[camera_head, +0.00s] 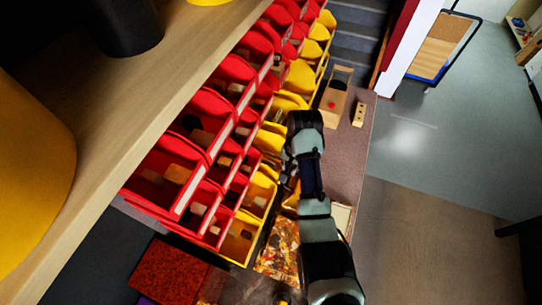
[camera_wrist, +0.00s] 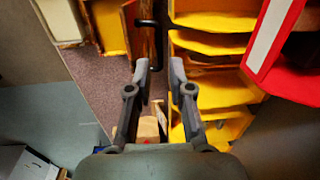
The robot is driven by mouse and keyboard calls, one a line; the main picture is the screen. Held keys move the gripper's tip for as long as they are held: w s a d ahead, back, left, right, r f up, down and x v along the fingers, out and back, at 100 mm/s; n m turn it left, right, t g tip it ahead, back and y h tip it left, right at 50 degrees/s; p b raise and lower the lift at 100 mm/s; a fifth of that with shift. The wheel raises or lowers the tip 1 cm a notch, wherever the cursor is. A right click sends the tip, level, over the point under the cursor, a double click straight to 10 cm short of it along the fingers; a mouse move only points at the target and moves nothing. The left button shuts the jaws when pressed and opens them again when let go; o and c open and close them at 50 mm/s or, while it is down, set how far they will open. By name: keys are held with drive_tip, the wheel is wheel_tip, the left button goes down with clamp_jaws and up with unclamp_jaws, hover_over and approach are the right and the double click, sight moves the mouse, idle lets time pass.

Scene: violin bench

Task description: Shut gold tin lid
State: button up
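A glossy, mottled gold-brown surface (camera_head: 279,246) shows left of my arm in the head view; it looks like part of the gold tin, but I cannot tell lid from body. In the wrist view, a gold-yellow open box shape (camera_wrist: 108,26) stands at the top, left of my fingers, and may be the tin. My gripper (camera_wrist: 159,68) is open and empty, with a gap between its fingertips. In the head view, my gripper (camera_head: 288,178) is partly hidden by my wrist, above the mottled surface and beside the yellow bins.
Red bins (camera_head: 165,172) and yellow bins (camera_head: 256,192) with small parts line the left of my arm. A wooden box (camera_head: 336,95) and a small wooden block (camera_head: 359,114) sit on the bench. A cream box (camera_head: 341,216) is right of my arm.

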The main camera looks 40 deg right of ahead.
drive_tip(key=shift+w+d, duration=0.1)
drive_tip(key=shift+w, duration=0.3)
drive_tip(key=shift+s+f, duration=0.1)
drive_tip(key=shift+f, duration=0.05)
drive_tip(key=f, duration=0.4)
drive_tip(key=f+b, duration=0.1)
drive_tip(key=f, duration=0.2)
drive_tip(key=shift+a+f, duration=0.2)
drive_tip(key=shift+f, duration=0.15)
clamp_jaws()
